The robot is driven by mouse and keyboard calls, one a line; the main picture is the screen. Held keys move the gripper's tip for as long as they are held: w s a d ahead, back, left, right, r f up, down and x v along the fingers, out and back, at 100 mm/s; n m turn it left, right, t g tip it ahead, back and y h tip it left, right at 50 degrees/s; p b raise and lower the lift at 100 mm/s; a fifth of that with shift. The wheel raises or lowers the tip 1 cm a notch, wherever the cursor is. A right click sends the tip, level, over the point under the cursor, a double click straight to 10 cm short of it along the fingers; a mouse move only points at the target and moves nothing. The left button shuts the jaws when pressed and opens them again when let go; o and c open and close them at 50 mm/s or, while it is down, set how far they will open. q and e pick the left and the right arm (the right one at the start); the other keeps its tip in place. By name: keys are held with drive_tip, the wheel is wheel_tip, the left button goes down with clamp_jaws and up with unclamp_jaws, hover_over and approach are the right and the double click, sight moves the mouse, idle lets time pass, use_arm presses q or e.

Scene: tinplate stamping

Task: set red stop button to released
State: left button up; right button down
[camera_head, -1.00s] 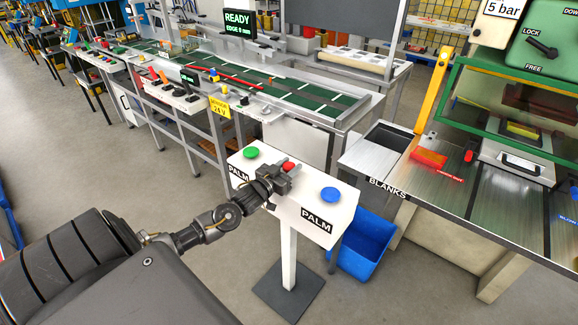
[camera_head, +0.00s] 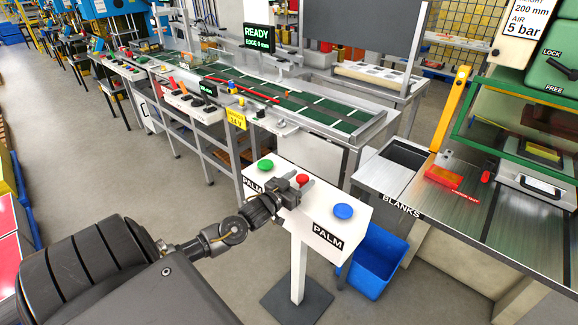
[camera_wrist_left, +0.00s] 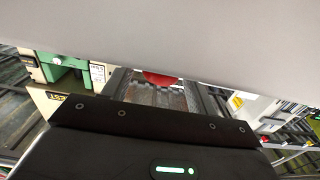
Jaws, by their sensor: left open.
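The red stop button (camera_head: 302,179) is on the white palm-button box (camera_head: 335,205), between a green button (camera_head: 265,166) and a blue button (camera_head: 343,211). My left gripper (camera_head: 303,183) is open at the red button, its fingers close by it. In the left wrist view the red button (camera_wrist_left: 160,78) shows as a red dome at the far end of the fingers, partly cut off by a pale grey surface. I cannot tell whether the fingers touch it. My right gripper is not in view.
The box stands on a white post with a dark base plate (camera_head: 298,300). A blue bin (camera_head: 370,265) is right of the post. The blanks table (camera_head: 480,225) is at the right, and a green conveyor (camera_head: 300,105) runs behind. Floor is clear left of the post.

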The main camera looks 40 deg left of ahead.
use_arm(q)
drive_tip(key=s+b, duration=0.1)
drive_tip(key=s, duration=0.8)
drive_tip(key=shift+d, duration=0.1)
